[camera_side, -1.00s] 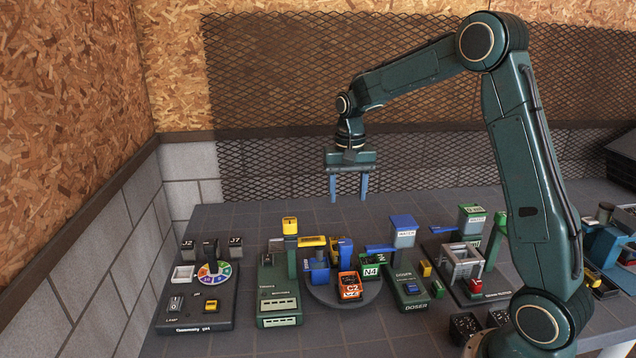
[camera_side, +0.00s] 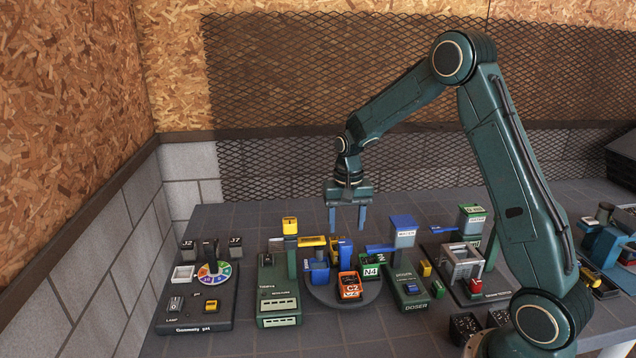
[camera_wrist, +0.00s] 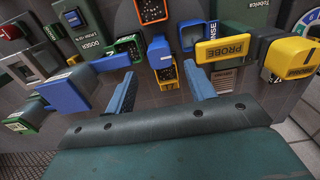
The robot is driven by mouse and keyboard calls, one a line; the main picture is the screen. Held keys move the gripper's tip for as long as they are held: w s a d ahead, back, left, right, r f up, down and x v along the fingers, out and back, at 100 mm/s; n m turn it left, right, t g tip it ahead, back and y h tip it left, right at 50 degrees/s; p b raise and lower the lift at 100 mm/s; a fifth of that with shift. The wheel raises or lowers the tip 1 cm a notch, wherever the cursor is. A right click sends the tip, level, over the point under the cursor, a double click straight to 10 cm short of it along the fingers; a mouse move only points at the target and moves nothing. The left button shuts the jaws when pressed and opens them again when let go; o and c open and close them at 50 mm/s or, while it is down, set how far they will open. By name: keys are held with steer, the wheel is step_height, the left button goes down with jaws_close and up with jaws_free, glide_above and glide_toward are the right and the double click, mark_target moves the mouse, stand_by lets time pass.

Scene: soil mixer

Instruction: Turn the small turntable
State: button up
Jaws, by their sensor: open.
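The small turntable (camera_side: 322,298) is a dark round disc in the middle of the bench. It carries an orange box marked C2 (camera_side: 350,287), a green box marked N4 (camera_side: 371,271) and a blue container (camera_side: 318,270). My gripper (camera_side: 347,226) is open and empty, pointing down above the back of the turntable, apart from it. In the wrist view its two blue fingers (camera_wrist: 160,88) are spread, with the turntable's boxes beyond them. Much of the disc is hidden under the boxes.
A board with a coloured dial (camera_side: 214,273) is farther left. The back of the bench is clear.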

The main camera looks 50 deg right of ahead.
mark_target(345, 242)
steer(key=shift+f, duration=2.7)
steer(key=shift+c, duration=0.4)
jaws_close()
